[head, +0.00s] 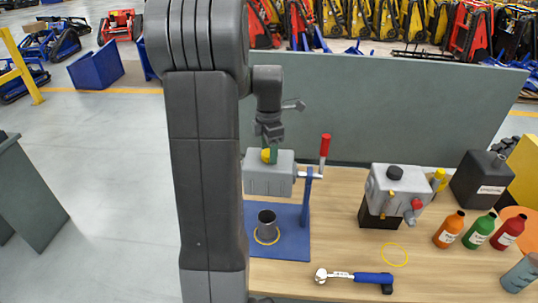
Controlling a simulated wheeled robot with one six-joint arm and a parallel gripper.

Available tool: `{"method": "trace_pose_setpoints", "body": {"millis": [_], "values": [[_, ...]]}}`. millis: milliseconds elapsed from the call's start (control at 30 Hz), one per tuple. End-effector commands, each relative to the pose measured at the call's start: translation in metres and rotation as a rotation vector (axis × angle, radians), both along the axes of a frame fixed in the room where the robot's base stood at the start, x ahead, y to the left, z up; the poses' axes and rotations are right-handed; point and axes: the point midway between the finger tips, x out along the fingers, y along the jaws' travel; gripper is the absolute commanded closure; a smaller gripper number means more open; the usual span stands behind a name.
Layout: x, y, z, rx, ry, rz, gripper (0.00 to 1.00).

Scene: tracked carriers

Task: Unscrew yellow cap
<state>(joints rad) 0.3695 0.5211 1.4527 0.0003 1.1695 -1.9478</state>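A yellow cap (265,156) shows on top of a grey block (268,181), which sits at a blue stand (306,200) on the wooden table. My gripper (271,152) comes down from above, right at this cap. A green part lies at its fingertips, against the cap's right side. The fingers are small and partly hidden, so I cannot tell whether they grip the cap. Another yellow cap-like part (438,175) sticks up at the right side of a second grey unit (397,187), which also has a black cap (395,172) and a red knob (417,205).
A red-handled lever (325,147) stands just right of the block. A dark metal cup (267,222) stands on the blue base. A blue-handled ratchet (354,277) and yellow ring (393,255) lie in front. Several bottles (479,231) stand at right. A grey panel (390,110) closes the back.

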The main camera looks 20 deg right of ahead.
Motion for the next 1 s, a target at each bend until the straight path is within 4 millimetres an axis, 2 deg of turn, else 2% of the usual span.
{"method": "trace_pose_setpoints", "body": {"millis": [367, 1000], "values": [[0.0003, -0.0001, 0.0006, -0.001, -0.001, -0.037, 0.38], [0.0004, -0.0002, 0.0007, -0.001, -0.001, -0.731, 0.38]]}}
